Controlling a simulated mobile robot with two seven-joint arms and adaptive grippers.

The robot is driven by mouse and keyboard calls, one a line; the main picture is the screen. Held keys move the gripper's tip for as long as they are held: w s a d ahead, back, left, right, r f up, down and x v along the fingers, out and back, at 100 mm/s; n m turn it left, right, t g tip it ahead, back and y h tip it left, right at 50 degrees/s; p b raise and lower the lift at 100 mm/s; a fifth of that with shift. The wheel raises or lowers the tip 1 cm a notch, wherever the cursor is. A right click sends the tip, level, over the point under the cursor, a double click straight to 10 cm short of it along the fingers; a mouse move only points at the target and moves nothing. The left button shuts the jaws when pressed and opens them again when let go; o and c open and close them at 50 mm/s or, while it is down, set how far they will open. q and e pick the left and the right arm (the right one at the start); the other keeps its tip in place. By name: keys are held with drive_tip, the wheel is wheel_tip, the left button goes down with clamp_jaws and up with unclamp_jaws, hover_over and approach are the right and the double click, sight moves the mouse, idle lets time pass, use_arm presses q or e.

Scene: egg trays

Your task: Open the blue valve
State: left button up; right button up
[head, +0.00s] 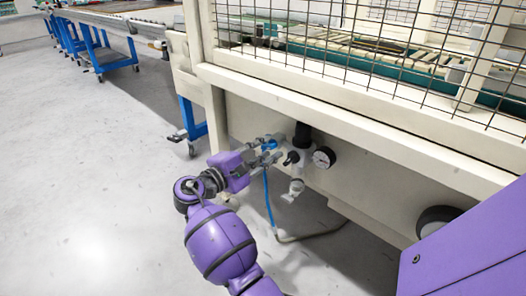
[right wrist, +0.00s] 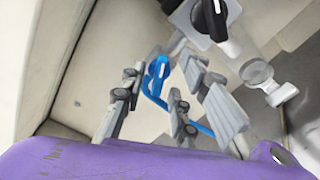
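The blue valve (right wrist: 157,72) is a small blue handle on a pipe fitting, with a blue hose running from it. In the head view the blue valve (head: 270,145) is at the left end of the fittings under the machine's frame, partly hidden by my gripper. My right gripper (head: 269,152) is at the valve. In the right wrist view my right gripper (right wrist: 160,82) has its grey fingers apart, with the blue handle between them near the tips. I cannot tell whether a finger touches it. My left gripper is out of view.
A black-handled valve (right wrist: 209,18) and a clear bowl (right wrist: 257,72) are close to the right fingers. A pressure gauge (head: 324,157) is to the right. The cream machine frame (head: 350,130) overhangs the fittings. The floor (head: 90,190) at left is clear.

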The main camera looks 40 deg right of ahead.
clamp_jaws()
drive_tip(key=shift+r+m+p, duration=0.15)
drive_tip(key=shift+m+p, duration=0.35)
drive_tip(key=shift+p, duration=0.05)
drive_tip(key=m, duration=0.4)
unclamp_jaws()
drive_tip(key=a, duration=1.2)
drive_tip(key=shift+s, duration=0.4)
